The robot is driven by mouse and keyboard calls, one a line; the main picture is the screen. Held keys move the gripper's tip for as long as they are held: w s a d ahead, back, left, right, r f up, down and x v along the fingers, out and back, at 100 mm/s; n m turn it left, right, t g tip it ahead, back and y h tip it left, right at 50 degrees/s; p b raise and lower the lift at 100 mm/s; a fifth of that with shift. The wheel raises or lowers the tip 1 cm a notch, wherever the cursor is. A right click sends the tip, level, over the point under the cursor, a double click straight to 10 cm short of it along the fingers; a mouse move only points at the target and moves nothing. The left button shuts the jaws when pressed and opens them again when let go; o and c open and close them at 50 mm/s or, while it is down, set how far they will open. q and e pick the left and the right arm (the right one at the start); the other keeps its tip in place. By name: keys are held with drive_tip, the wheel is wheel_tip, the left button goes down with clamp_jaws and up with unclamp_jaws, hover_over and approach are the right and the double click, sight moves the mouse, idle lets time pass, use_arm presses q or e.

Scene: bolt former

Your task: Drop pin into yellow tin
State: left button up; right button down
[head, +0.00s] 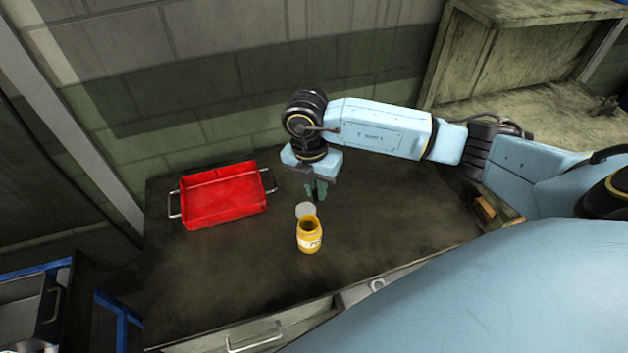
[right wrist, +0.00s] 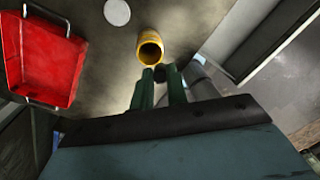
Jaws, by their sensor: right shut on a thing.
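The yellow tin (head: 309,237) stands upright and open on the dark bench top; its dark mouth shows in the right wrist view (right wrist: 151,50). My right gripper (head: 316,193) points down from the arm above the bench, behind the tin in the head view and apart from it. Its green fingers also show in the right wrist view (right wrist: 160,78), their tips overlapping the tin's near edge in the picture. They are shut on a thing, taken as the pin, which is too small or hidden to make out. My left gripper is not in view.
A pale round lid (head: 305,209) lies flat just behind the tin. A red tray (head: 228,196) with metal handles sits on the left of the bench. A wall stands behind. Small wooden pieces (head: 486,208) lie at the right. The bench around the tin is mostly clear.

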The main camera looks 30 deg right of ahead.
sight(315, 200)
drive_tip(key=shift+f+b, duration=1.7)
drive_tip(key=shift+f, duration=0.7)
drive_tip(key=c, duration=1.3)
unclamp_jaws()
drive_tip(key=shift+r, duration=0.1)
wheel_tip(315, 200, up, 13)
drive_tip(key=w+b, duration=0.1)
drive_tip(key=shift+a+r, duration=0.15)
drive_tip(key=shift+a, duration=0.25)
